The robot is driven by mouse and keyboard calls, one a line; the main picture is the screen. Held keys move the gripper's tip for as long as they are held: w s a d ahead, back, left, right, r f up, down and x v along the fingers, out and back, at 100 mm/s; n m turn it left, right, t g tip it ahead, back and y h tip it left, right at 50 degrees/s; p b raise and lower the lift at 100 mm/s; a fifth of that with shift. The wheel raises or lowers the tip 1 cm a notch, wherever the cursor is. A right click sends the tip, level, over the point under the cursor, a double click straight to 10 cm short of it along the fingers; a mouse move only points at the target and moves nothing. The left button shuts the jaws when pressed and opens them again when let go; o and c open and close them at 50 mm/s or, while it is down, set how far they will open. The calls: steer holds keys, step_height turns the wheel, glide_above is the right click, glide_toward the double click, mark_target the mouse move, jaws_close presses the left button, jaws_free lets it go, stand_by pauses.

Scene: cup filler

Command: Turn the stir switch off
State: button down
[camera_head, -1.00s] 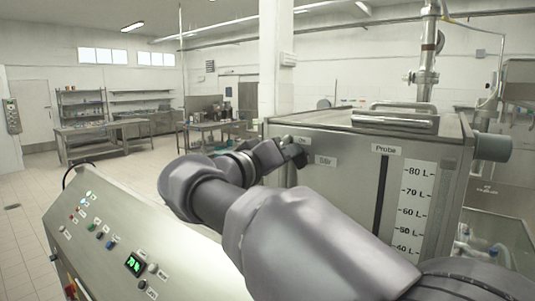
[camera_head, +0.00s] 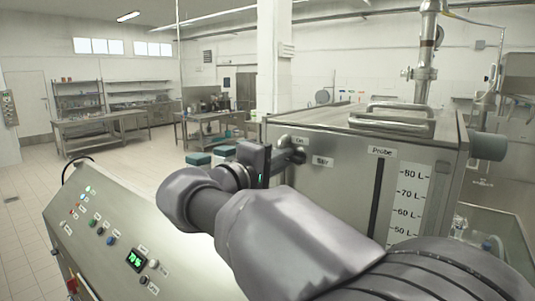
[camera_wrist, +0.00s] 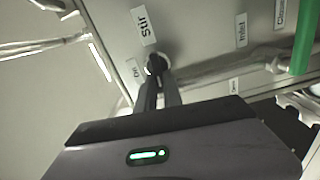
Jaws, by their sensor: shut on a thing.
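The stir switch (camera_wrist: 155,65) is a small dark knob with a light ring on the tank's metal face, beside the "Stir" label (camera_wrist: 144,26) and a small "On" label (camera_wrist: 134,72). My gripper (camera_wrist: 157,76) is shut on the knob, its two dark fingers reaching up to it in the wrist view. In the head view my gripper (camera_head: 297,156) is at the tank's upper left, just left of the "Stir" label (camera_head: 322,161). There the fingers mostly hide the knob, and its exact angle is hard to tell.
The metal tank (camera_head: 345,190) has a dark probe slot and a litre scale (camera_head: 408,200) to the right. A sloped control panel (camera_head: 135,235) with buttons and a green display stands at lower left. A green bar (camera_wrist: 303,45) crosses the wrist view's right edge.

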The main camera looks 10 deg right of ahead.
steer(key=shift+f+n, duration=0.15)
steer(key=shift+n, duration=0.45)
steer(key=c, duration=1.5)
jaws_free()
steer(key=p+v, duration=0.1)
steer(key=v, duration=1.6)
steer(key=shift+s+a+p, duration=0.15)
steer(key=shift+s+p, duration=0.05)
steer(key=shift+p, duration=0.1)
